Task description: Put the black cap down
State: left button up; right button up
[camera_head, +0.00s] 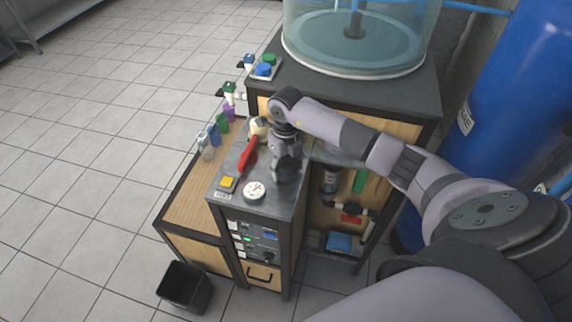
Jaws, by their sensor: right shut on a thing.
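My right gripper (284,172) reaches in from the right and points down over the dark top (285,203) of the small control cabinet. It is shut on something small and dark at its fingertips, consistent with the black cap. The cap's outline does not stand out from the dark fingers and dark surface. I cannot tell whether it touches the top. My left gripper is out of view.
A red handle (248,153), a white gauge (254,191) and a yellow button (228,183) are close left of the gripper. Several bottles, one blue (213,136), stand further left. A glass tank (360,38) stands behind. A black bin (184,287) is on the floor.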

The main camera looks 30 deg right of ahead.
jog(key=shift+f, duration=0.2)
jog(key=o, duration=1.2)
jog(key=shift+c, duration=0.2)
jog(key=shift+r, duration=0.2)
jog(key=shift+r, duration=0.2)
notch_tip(320, 180, up, 11)
jog(key=b, duration=0.3)
jog(key=shift+f, duration=0.2)
jog(key=shift+r, duration=0.55)
